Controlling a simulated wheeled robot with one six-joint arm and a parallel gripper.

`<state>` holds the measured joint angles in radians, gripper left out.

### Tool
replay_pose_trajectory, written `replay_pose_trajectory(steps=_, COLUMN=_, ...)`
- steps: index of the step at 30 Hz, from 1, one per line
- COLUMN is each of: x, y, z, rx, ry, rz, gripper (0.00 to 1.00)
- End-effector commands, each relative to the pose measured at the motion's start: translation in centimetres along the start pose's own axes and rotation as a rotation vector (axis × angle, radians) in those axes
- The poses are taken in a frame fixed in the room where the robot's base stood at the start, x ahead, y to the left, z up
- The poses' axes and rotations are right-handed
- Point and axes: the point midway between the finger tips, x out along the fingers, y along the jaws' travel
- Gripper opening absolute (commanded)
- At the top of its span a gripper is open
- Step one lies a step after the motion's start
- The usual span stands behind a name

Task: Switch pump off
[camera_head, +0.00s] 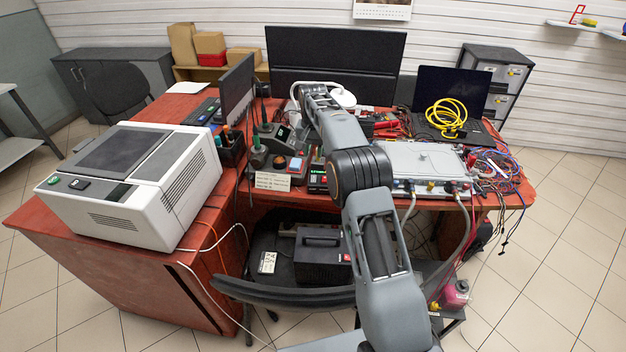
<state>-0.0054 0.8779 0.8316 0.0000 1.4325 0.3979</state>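A flat silver-grey unit (425,160) lies on the right part of the red desk, with several small fittings along its front edge. Hoses (463,235) hang from that edge toward the floor. A small pink-red device (455,294) sits low at the right, below the desk, where the hoses and wires come down. I cannot tell for sure which item is the pump, and no switch position is readable. My arm reaches up across the middle of the desk, left of the silver unit. My gripper's fingers are hidden behind the arm.
A white machine (130,180) stands on the left desk wing. A black chair (290,292) with a dark box (322,256) blocks the front. Monitors (335,62), a laptop with a yellow cable coil (446,114) and tangled wires (498,172) crowd the desk.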

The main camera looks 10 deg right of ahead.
Motion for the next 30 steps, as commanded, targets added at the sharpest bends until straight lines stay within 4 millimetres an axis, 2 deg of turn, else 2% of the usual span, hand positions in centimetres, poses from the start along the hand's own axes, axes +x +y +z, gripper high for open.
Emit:
replay_pose_trajectory(steps=1, x=1.1, y=0.1, z=0.1, rx=0.000, ry=-0.004, rz=0.002, gripper=0.34)
replay_pose_trajectory(steps=9, x=6.3, y=0.1, z=0.1, rx=0.000, ry=-0.003, rz=0.001, gripper=0.34)
replay_pose_trajectory(steps=15, x=9.2, y=0.1, z=0.1, rx=0.000, ry=-0.001, rz=0.001, gripper=0.34)
replay_pose_trajectory(steps=21, x=11.0, y=0.0, z=0.1, rx=0.000, ry=0.000, rz=0.000, gripper=0.34)
replay_pose_trajectory(steps=30, x=11.6, y=0.0, z=0.1, rx=0.000, ry=0.001, rz=0.000, gripper=0.34)
